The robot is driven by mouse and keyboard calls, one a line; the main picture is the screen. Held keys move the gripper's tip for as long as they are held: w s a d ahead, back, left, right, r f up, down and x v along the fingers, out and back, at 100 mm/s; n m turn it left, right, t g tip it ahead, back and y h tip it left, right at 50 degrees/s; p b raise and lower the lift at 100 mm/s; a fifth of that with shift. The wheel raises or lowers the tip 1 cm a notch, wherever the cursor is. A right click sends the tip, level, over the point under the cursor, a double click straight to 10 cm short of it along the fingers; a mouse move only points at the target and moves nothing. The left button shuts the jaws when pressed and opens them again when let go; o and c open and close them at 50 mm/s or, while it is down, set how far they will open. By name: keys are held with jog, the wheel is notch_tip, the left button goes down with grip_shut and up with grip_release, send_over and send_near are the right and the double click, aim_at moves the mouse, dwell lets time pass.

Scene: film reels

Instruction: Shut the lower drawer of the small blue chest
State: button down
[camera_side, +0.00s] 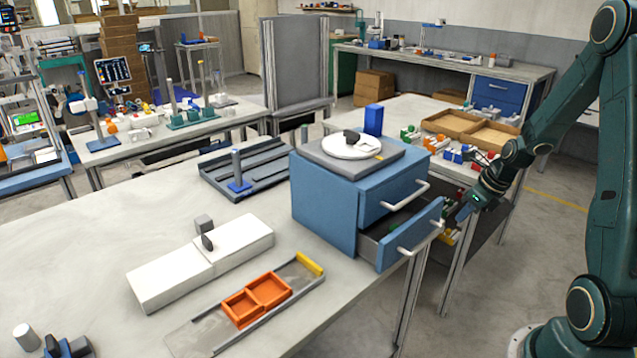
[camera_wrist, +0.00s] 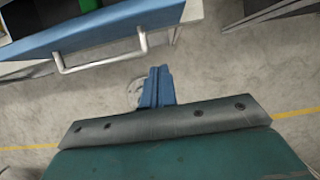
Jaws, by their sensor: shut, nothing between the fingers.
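The small blue chest (camera_side: 325,202) stands near the right edge of the table in the side view. Its lower drawer (camera_side: 408,236) is pulled out, with a pale bar handle (camera_side: 419,237) on its front. In the wrist view the drawer front (camera_wrist: 100,27) and its handle (camera_wrist: 100,58) show at the top left. The upper drawer (camera_side: 392,191) looks shut. My gripper (camera_side: 463,214) is to the right of the lower drawer's front, apart from the handle. In the wrist view my gripper (camera_wrist: 155,80) is shut and empty, below and right of the handle.
A grey plate with a white disc (camera_side: 350,146) and a blue block (camera_side: 373,119) are on top of the chest. An orange tray (camera_side: 257,300) and white boxes (camera_side: 200,262) lie on the table. Another table with cardboard trays (camera_side: 470,128) stands behind. Open floor lies below my gripper.

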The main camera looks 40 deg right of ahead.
jog(key=v, duration=0.6)
jog(key=d, duration=0.4)
jog(key=shift+s, duration=0.2)
jog(key=shift+f, duration=0.1)
jog(key=w+f, duration=0.7)
jog(key=f, duration=0.2)
jog(key=shift+w, duration=0.35)
dwell(0.4)
